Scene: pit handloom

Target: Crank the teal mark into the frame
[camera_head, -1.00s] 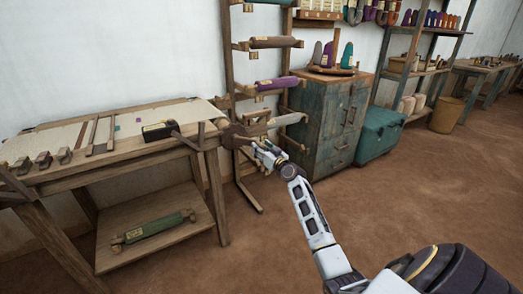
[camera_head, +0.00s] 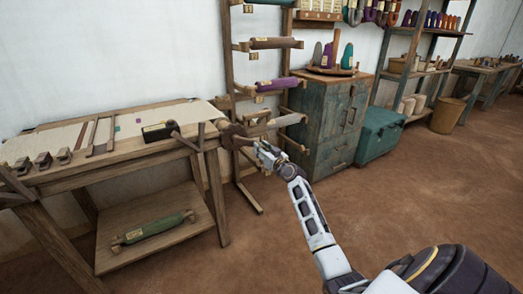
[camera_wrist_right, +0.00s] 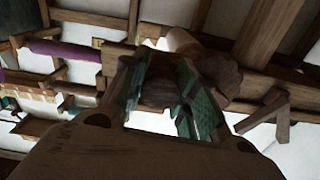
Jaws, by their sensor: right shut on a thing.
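The loom table (camera_head: 60,178) stands at the left with pale cloth (camera_head: 185,112) stretched on its top. A small teal mark (camera_head: 117,128) lies on the cloth, just right of the wooden strips (camera_head: 93,135); I cannot tell which part is the frame. A wooden crank (camera_head: 232,134) is at the table's right end. My right gripper (camera_head: 262,148) is at this crank. In the right wrist view, its green-padded fingers (camera_wrist_right: 160,95) are shut around the dark wooden crank handle (camera_wrist_right: 158,92), which they partly hide. My left gripper is out of view.
A dark box (camera_head: 157,131) sits on the cloth. A green roll (camera_head: 153,228) lies on the lower shelf. A rack with a purple roll (camera_head: 277,84) stands behind the crank, beside a teal cabinet (camera_head: 338,125) and chest (camera_head: 381,136). The floor at right is clear.

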